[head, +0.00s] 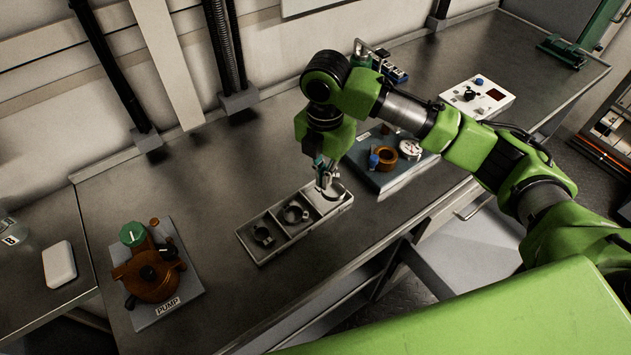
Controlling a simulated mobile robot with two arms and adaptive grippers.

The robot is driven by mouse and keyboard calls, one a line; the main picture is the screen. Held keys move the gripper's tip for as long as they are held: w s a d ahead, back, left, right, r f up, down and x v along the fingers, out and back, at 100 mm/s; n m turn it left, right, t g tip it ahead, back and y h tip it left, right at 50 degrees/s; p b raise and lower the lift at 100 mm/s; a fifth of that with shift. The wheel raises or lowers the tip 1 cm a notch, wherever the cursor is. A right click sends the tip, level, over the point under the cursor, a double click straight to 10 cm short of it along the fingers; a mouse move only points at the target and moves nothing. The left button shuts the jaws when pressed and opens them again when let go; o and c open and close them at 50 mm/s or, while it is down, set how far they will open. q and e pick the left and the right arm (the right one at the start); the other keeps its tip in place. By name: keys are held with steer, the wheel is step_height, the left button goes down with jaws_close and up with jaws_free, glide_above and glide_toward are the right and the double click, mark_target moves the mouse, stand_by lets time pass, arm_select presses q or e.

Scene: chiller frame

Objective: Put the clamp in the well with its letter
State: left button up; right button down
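A grey tray (240,236) with three wells in a row lies on the metal bench. A dark ring-shaped clamp (263,236) sits in the left well. A lighter ring-shaped clamp (295,213) sits in the middle well. My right gripper (326,184) points down at the right well, low over it. A pale round shape (338,193) shows beside the fingertips there; I cannot tell whether it is held. The finger gap is too small to judge. No letters are readable on the tray. My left gripper is out of view.
A brown pump (150,276) on a plate marked PUMP stands at the left. A blue-grey plate (392,181) with a brass ring and a gauge lies right of the tray, partly behind my arm. A white control box (478,98) stands farther right. The bench between pump and tray is clear.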

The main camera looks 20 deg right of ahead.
mark_target(317, 195)
steer(key=shift+w+a+f, duration=0.3)
steer(key=shift+w+f, duration=0.4)
steer(key=shift+f, duration=0.2)
steer(key=shift+w+a+f, duration=0.2)
steer(key=shift+w+f, duration=0.2)
steer(key=shift+f, duration=0.15)
step_height(317, 195, down, 2)
steer(key=shift+f+p, duration=0.15)
steer(key=shift+p, duration=0.85)
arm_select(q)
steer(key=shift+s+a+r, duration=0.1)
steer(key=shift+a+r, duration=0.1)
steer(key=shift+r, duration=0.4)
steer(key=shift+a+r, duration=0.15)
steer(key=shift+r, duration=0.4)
arm_select(e)
steer(key=shift+f, duration=0.35)
steer(key=shift+f, duration=0.15)
steer(key=c, duration=2.6)
jaws_free()
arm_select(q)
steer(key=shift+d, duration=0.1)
arm_select(e)
steer(key=shift+o, duration=0.2)
